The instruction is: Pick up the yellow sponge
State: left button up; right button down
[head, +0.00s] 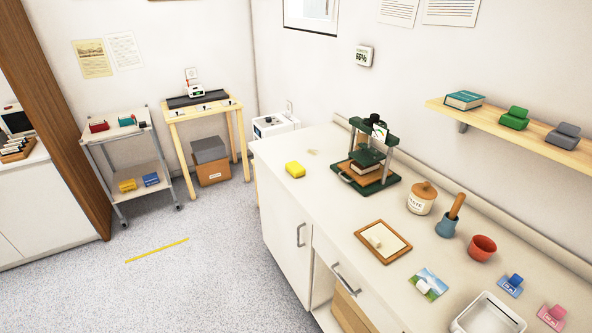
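A small yellow block that looks like the sponge (295,170) lies on the white counter (322,195), near its far left corner. It lies clear of the things around it. Another yellow item (127,185) sits beside a blue one (151,179) on the lower shelf of the cart at the left; I cannot tell what they are. Neither of my grippers is in the head view.
A green press (345,178) with books in it stands right of the yellow block. A jar (421,198), a framed board (383,241), a red bowl (482,247) and a white tray (490,316) occupy the counter's nearer part. The grey floor (215,255) is open.

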aim_at(294, 168)
jog(key=i+j+z, duration=1.1)
jog(key=j+z, duration=0.15)
jog(key=j, duration=0.3)
